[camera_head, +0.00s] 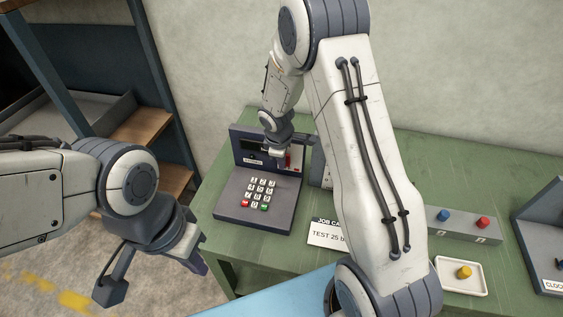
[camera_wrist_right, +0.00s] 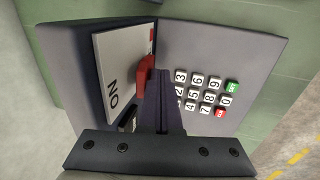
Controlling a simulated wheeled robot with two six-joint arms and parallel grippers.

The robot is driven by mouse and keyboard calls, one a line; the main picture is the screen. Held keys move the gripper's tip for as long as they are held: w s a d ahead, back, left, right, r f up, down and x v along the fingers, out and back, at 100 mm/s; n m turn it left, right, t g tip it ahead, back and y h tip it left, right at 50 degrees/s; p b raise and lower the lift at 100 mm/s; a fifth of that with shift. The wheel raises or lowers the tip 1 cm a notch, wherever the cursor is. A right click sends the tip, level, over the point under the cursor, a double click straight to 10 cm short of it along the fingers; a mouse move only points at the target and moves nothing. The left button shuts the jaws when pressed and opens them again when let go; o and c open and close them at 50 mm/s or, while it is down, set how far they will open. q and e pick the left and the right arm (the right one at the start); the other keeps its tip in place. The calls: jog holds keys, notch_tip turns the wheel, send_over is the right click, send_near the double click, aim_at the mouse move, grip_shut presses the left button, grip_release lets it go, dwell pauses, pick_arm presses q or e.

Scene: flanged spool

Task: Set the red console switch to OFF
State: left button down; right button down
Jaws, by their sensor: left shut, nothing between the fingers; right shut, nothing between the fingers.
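The grey console (camera_head: 262,190) stands on the green table, with a number keypad in front and an upright panel behind. The red switch (camera_head: 288,160) is on that panel, at its right part. In the right wrist view the red switch (camera_wrist_right: 145,72) stands out from a white plate with an ON label at one end; its other end is partly hidden. My right gripper (camera_head: 279,157) is shut and empty at the panel. Its fingertips (camera_wrist_right: 158,78) are right beside the switch; I cannot tell whether they touch. My left gripper (camera_head: 198,262) is shut and empty, off the table's left edge.
My right arm hides part of the table. A job card (camera_head: 327,233) lies right of the console. Farther right are a box with blue and red buttons (camera_head: 465,224), a tray with a yellow knob (camera_head: 446,262) and a clock device (camera_head: 545,250). A shelf (camera_head: 145,125) stands left.

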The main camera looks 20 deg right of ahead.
pick_arm(q)
jog(key=shift+r, duration=0.1)
pick_arm(e)
jog(key=shift+r, duration=0.1)
pick_arm(q)
jog(key=shift+r+p, duration=0.65)
jog(key=shift+p, duration=0.1)
pick_arm(e)
jog(key=shift+r, duration=0.75)
